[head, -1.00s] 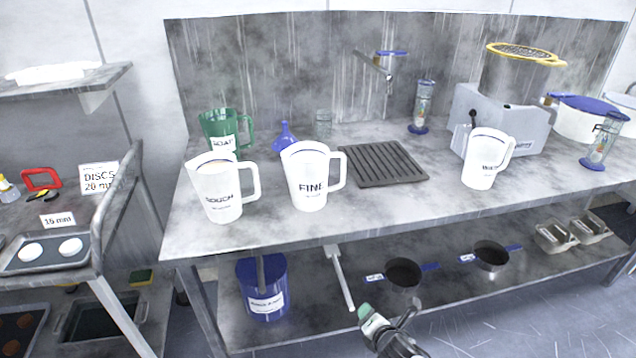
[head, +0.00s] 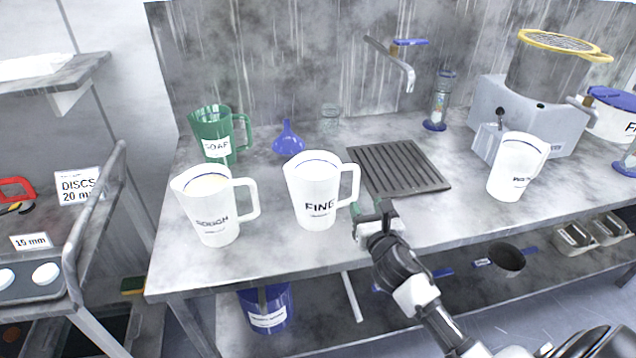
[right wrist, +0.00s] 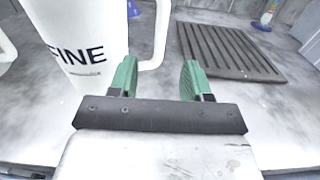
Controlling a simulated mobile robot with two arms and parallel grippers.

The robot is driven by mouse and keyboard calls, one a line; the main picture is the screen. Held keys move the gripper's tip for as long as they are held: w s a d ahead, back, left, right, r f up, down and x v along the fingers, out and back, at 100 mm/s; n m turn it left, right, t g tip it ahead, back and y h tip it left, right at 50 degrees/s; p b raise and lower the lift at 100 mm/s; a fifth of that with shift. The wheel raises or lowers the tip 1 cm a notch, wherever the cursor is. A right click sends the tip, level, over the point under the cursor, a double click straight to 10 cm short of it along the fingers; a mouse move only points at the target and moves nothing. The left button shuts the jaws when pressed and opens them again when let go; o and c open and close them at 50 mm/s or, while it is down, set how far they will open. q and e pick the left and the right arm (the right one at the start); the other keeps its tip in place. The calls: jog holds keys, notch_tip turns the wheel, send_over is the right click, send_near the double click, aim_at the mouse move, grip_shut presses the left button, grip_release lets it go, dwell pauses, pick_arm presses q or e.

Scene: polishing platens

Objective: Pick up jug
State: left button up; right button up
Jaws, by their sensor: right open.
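Several jugs stand upright on the metal bench. The white FINE jug (head: 315,193) is in the middle, its handle to the right; it also shows in the right wrist view (right wrist: 85,40). The white ROUGH jug (head: 208,208) stands to its left, and the green SOAP jug (head: 212,130) behind that. Another white jug (head: 516,168) stands at the right, its label hard to read. My right gripper (head: 374,210) is open and empty, just right of the FINE jug's handle. In the right wrist view its green fingers (right wrist: 157,72) are spread in front of the handle's lower end. My left gripper is not in view.
A dark slatted drain mat (head: 398,167) lies behind my right gripper, under the tap (head: 392,62). A grey machine (head: 530,115) stands at the back right. The front bench between mat and right jug is clear.

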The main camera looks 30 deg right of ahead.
aim_at(357, 183)
jog(key=x, duration=0.5)
jog(key=shift+r, duration=0.25)
jog(key=x, duration=0.2)
jog(key=r+p+x, duration=0.1)
jog(key=x, duration=0.1)
jog(key=shift+w, duration=0.2)
jog(key=shift+w+d+f, duration=0.1)
jog(key=shift+w+f, duration=0.05)
jog(key=shift+w, duration=0.35)
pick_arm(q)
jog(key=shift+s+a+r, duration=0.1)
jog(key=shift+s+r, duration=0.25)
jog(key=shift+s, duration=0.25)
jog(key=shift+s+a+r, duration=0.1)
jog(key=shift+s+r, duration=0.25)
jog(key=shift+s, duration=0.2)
pick_arm(e)
jog(key=shift+s, duration=0.1)
jog(key=c, duration=0.4)
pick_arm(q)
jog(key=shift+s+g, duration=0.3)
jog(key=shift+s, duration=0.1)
pick_arm(e)
grip_shut()
pick_arm(q)
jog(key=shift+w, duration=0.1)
jog(key=shift+p, duration=0.3)
pick_arm(e)
jog(key=shift+r, duration=0.2)
